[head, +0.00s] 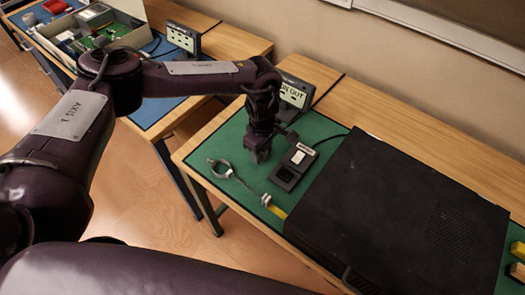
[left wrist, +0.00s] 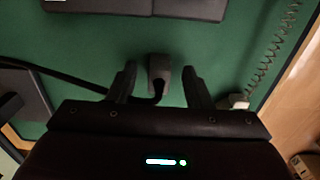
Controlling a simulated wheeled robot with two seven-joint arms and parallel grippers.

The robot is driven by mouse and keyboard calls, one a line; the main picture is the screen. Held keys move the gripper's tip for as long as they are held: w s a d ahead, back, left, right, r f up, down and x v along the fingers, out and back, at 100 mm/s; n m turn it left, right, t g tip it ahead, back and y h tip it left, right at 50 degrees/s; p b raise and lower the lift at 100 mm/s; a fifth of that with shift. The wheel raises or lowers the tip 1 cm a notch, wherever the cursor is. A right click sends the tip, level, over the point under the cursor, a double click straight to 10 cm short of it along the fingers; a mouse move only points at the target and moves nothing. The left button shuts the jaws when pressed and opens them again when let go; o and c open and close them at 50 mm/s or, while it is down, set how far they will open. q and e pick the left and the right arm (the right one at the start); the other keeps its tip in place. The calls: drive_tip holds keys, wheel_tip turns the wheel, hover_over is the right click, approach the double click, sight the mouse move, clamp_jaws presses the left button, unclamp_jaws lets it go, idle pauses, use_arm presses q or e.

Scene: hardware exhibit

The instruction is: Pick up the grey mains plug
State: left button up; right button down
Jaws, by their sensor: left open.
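The grey mains plug (left wrist: 159,66) shows in the left wrist view on the green mat (left wrist: 100,40), with a dark cable curving away below it to the left. My left gripper (head: 259,157) points down over the mat in the head view. In the left wrist view its two fingers are open, one on each side of the plug, with a visible gap on both sides. In the head view I cannot make out the plug clearly at the gripper. My right gripper is not in view.
A black socket box (head: 294,166) stands right of the gripper, and a large black case (head: 395,215) beyond it. A sign (head: 293,96) stands behind. Another table (head: 232,43) is at the back left.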

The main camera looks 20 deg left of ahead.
use_arm(q)
drive_tip(key=c, duration=0.8)
drive_tip(key=shift+c, duration=0.2)
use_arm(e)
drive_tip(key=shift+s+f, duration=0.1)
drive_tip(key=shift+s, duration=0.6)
use_arm(q)
drive_tip(key=shift+w+r, duration=0.1)
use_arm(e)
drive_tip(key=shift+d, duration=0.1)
